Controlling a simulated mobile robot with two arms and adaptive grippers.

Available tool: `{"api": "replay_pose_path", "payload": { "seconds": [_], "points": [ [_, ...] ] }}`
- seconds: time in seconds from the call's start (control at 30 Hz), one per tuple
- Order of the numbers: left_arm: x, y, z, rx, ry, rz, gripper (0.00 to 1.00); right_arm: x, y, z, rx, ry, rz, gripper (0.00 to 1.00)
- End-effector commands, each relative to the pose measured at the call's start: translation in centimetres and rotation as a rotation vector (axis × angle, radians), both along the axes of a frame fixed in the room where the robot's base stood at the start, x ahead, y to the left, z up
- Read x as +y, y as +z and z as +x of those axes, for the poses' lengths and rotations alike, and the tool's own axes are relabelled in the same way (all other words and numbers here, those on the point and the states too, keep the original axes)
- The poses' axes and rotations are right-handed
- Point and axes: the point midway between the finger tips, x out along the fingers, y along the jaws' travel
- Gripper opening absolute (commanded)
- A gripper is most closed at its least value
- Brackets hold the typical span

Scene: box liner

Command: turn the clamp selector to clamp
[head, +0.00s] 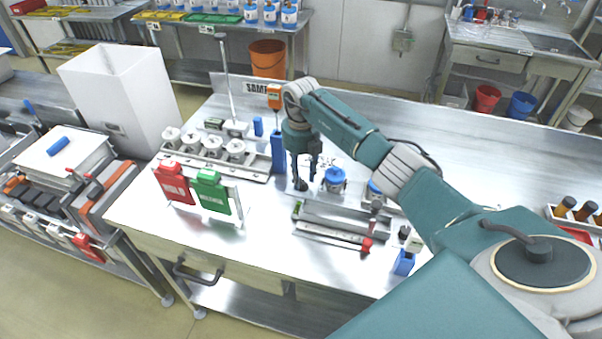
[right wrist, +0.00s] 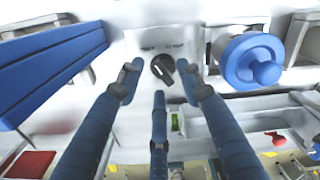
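The clamp selector is a small dark knob (right wrist: 163,69) on a pale plate, with printed labels above it that are too blurred to read fully. A light mark on the knob points up and to the right in the right wrist view. My right gripper (right wrist: 160,88) is open, with its three blue fingers spread around the near side and both sides of the knob. Clear gaps show between the fingertips and the knob. In the head view the right gripper (head: 302,174) points down over the bench and largely hides the knob. My left gripper is in neither view.
A blue-capped jar (head: 334,180) stands just right of the gripper, and a blue upright block (head: 278,152) stands to its left. A metal rail fixture (head: 335,222) lies in front. Red (head: 174,183) and green (head: 213,192) holders stand at front left.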

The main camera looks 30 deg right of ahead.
Motion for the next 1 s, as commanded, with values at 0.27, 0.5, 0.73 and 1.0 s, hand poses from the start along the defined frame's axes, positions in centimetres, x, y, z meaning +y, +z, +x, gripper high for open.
{"api": "replay_pose_path", "payload": {
  "seconds": [0.27,0.5,0.73,1.0],
  "points": [
    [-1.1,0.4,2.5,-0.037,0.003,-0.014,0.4,0.0,-0.9,0.0,-0.001,0.002,0.0,0.37],
    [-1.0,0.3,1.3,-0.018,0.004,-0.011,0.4,0.0,-0.8,0.0,0.0,0.002,0.0,0.13],
    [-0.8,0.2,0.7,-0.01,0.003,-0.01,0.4,0.0,-0.8,0.0,0.0,0.001,0.0,0.0],
    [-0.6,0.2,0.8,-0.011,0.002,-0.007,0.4,0.0,-0.8,0.0,0.001,-0.048,-0.001,0.0]
  ]
}}
